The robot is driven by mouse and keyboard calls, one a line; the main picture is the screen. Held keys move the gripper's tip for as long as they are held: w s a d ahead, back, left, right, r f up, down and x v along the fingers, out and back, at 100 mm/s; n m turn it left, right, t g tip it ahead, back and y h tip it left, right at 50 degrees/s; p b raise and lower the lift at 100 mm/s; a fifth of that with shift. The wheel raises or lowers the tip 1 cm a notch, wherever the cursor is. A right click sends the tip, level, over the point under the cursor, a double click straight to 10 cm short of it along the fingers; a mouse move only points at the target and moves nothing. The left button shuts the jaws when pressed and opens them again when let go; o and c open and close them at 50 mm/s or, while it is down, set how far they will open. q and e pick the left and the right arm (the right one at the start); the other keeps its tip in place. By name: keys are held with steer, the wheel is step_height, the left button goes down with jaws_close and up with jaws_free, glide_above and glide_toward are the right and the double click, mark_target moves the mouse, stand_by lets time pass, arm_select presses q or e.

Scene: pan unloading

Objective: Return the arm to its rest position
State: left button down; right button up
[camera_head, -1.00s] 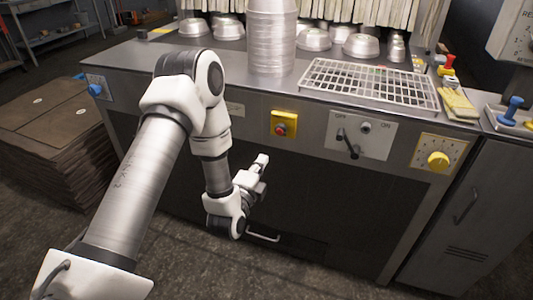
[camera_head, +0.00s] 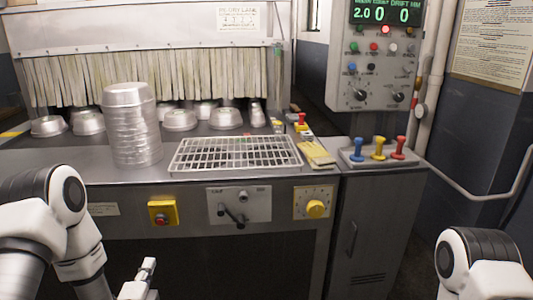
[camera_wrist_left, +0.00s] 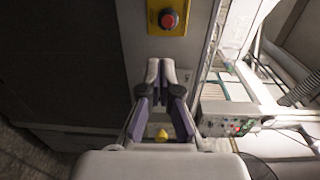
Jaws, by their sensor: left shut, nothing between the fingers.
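My left arm comes in at the lower left of the head view. Its gripper (camera_head: 148,268) is low in front of the machine's front panel, below the red button on a yellow box (camera_head: 162,213). In the left wrist view the fingers (camera_wrist_left: 160,68) are shut with nothing between them, and the red button (camera_wrist_left: 168,19) shows beyond the fingertips. A link of my right arm shows at the lower right of the head view; its gripper is out of view.
A tall stack of metal pans (camera_head: 131,125) stands on the steel counter beside a wire rack (camera_head: 235,152). Several round pans sit behind, before a strip curtain (camera_head: 150,78). Blue, yellow and red handles stand on a tray (camera_head: 372,162) at right. A control box (camera_head: 375,60) hangs above.

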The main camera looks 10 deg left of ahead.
arm_select(q)
steer(key=s+d+f+n+g+h+p, duration=0.1)
steer(key=s+d+f+g+h+p, duration=0.2)
steer(key=s+d+f+g+p, duration=0.55)
steer(key=s+d+f+n+g, duration=0.1)
steer(key=s+f+n+g, duration=0.2)
steer(key=s+n, duration=0.4)
steer(key=s+d+f+n+g+b, duration=0.1)
steer(key=s+f+n+g, duration=0.2)
steer(key=s, duration=1.1)
steer(key=n+g, duration=0.2)
steer(key=n, duration=0.3)
steer(key=shift+s+d+f+g+h+b, duration=0.15)
steer(key=shift+s+f+g+h+b, duration=0.05)
steer(key=shift+s+g+h+b, duration=0.15)
arm_select(e)
step_height(320, 180, up, 9)
steer(key=shift+f, duration=0.2)
